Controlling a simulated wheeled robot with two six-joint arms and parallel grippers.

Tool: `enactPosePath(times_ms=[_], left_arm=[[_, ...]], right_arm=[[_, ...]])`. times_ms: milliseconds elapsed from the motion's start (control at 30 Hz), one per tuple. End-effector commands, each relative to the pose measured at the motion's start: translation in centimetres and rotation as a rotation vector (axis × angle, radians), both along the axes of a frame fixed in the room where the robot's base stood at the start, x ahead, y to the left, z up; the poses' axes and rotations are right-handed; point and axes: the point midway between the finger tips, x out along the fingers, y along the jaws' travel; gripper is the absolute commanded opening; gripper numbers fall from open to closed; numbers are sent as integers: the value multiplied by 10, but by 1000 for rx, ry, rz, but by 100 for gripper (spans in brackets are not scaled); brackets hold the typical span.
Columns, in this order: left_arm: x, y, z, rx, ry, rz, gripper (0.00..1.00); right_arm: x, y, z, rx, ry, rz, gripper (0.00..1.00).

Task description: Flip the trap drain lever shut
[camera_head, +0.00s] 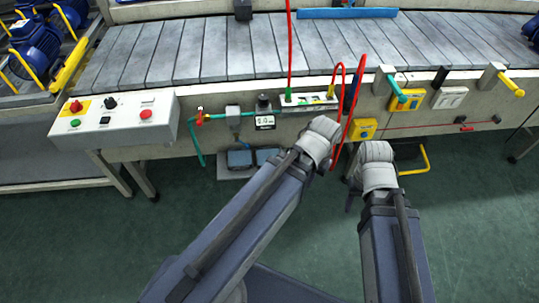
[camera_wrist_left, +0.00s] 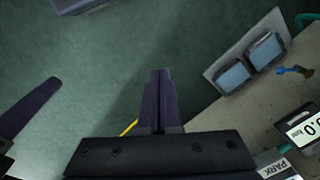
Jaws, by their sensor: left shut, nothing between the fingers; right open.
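A small blue lever with an orange end (camera_wrist_left: 295,71) shows at the right of the left wrist view, between two blue pads and a gauge. It looks like the trap drain lever, though no label shows; I cannot clearly make it out in the head view. My left gripper (camera_wrist_left: 160,100) is shut and empty, apart from the lever. My right gripper (camera_head: 352,188) is open, low and to the right, touching nothing that I can see.
A gauge (camera_head: 265,122) and teal hose (camera_head: 195,150) are on the conveyor's front rail. Two blue pads (camera_head: 252,157) lie below. A control box (camera_head: 120,122) stands left; a red hose (camera_head: 352,110) loops near my left wrist. The green floor is clear.

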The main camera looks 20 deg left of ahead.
Motion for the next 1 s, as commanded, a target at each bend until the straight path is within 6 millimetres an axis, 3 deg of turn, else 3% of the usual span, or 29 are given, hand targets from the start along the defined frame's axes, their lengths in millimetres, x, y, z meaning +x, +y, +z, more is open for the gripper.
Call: enactPosePath(times_ms=[33,100,667,1000], left_arm=[[2,3,-27,-2,-2,10,0],[5,8,-45,-5,-6,22,0],[29,51,-186,43,-36,113,0],[61,102,-261,285,-47,151,0]], right_arm=[[0,0,-27,0,0,0,56],[0,0,-45,0,-1,0,56],[0,0,-187,-1,-3,0,56],[1,0,-274,-1,-3,0,56]])
